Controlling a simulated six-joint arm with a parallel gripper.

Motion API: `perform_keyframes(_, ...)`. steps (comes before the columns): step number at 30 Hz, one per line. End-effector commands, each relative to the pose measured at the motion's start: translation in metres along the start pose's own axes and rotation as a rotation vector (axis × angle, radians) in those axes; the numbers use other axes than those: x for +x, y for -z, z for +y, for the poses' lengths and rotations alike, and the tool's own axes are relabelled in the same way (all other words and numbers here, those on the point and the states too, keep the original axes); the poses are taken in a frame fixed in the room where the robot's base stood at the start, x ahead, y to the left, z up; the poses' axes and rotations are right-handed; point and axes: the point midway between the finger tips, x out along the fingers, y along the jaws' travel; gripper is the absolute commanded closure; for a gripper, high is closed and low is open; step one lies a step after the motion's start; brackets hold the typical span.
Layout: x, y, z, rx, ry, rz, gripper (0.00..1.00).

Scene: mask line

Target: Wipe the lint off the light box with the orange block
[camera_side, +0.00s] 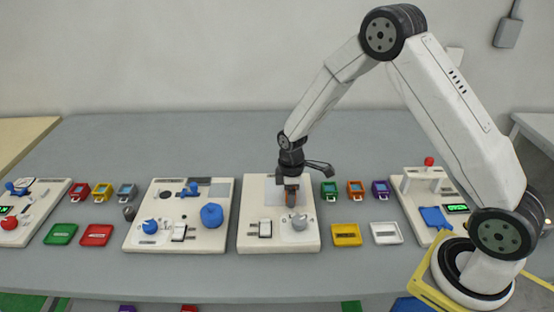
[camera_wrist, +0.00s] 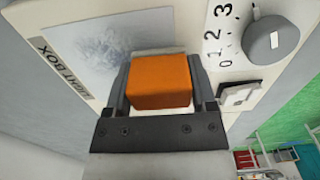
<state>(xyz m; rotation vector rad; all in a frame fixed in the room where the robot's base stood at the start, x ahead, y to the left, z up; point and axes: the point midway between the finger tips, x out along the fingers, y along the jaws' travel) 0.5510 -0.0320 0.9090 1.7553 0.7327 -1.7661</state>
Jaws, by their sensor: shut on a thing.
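My gripper (camera_wrist: 158,100) is shut on the orange block (camera_wrist: 160,80), which sits between its two fingers in the wrist view. The light box (camera_wrist: 85,55) is a pale square panel with a "LIGHT BOX" label. A greyish fuzzy patch of lint (camera_wrist: 108,42) lies on it, up and left of the block. The block is at the panel's edge and hides part of it. I cannot tell whether the block touches the surface.
The same board (camera_side: 245,240) carries a grey dial (camera_wrist: 272,42) with numbers and a rocker switch (camera_wrist: 238,93). Another board (camera_side: 135,240) with blue knobs stands to the left. Yellow (camera_side: 346,235) and white (camera_side: 386,233) trays lie to the right, with small coloured boxes behind.

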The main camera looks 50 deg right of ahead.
Motion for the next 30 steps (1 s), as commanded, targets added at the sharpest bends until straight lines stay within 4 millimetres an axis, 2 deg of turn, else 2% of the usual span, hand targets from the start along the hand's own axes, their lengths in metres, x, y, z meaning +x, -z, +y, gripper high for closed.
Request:
perform_keyframes(1,-0.017,0.001,0.002,0.0,-0.008,0.007,0.75)
perform_keyframes(18,-0.065,0.001,0.002,0.0,-0.005,0.004,0.75)
perform_keyframes(23,-0.073,0.001,0.001,0.0,-0.005,0.004,0.75)
perform_keyframes(30,-0.074,0.0,0.001,0.0,-0.004,0.003,0.75)
